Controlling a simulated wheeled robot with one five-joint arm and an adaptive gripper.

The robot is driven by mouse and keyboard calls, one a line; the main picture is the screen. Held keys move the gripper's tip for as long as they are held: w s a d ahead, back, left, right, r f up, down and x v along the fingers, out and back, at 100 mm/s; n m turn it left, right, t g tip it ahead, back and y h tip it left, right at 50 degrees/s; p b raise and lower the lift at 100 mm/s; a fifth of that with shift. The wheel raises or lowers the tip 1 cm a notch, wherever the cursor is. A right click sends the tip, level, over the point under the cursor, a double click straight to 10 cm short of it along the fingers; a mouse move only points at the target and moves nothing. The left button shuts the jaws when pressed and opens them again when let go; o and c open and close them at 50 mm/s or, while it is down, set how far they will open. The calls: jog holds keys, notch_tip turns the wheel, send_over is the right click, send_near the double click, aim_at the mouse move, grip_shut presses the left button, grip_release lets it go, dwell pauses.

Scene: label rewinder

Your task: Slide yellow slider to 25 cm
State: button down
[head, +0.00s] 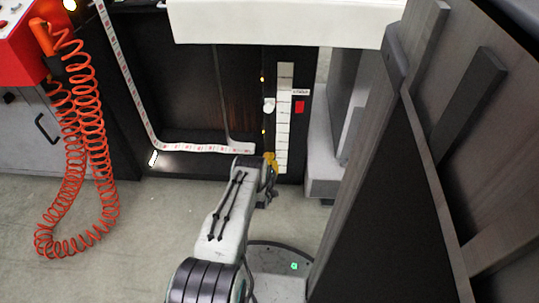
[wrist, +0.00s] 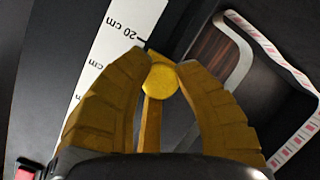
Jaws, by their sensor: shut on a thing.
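The yellow slider (wrist: 160,80) has a round knob and shows between my fingertips in the wrist view. My gripper (wrist: 164,66) is shut on this knob, one yellow finger on each side. A white scale strip (wrist: 108,60) runs beside the slider, and its "20 cm" label and black tick lie just off the slider's upper left edge. In the head view my gripper (head: 270,162) is at the lower end of the upright white scale (head: 284,120). The slider cannot be told apart from my yellow fingers there.
A red-and-white label strip (head: 190,148) bends around the dark panel. A coiled orange hose (head: 85,130) hangs at left. A large grey structure (head: 400,190) stands close on the right.

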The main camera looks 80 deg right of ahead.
jog(key=shift+w+d+r, duration=0.1)
jog(key=shift+d+r, duration=0.1)
jog(key=shift+r, duration=1.45)
jog(key=c, duration=0.9)
grip_release()
jog(key=shift+a+f, duration=0.1)
jog(key=shift+f, duration=0.05)
jog(key=shift+o, duration=0.2)
jog(key=shift+a, duration=0.1)
jog(key=v, duration=1.1)
jog(key=shift+a, duration=0.35)
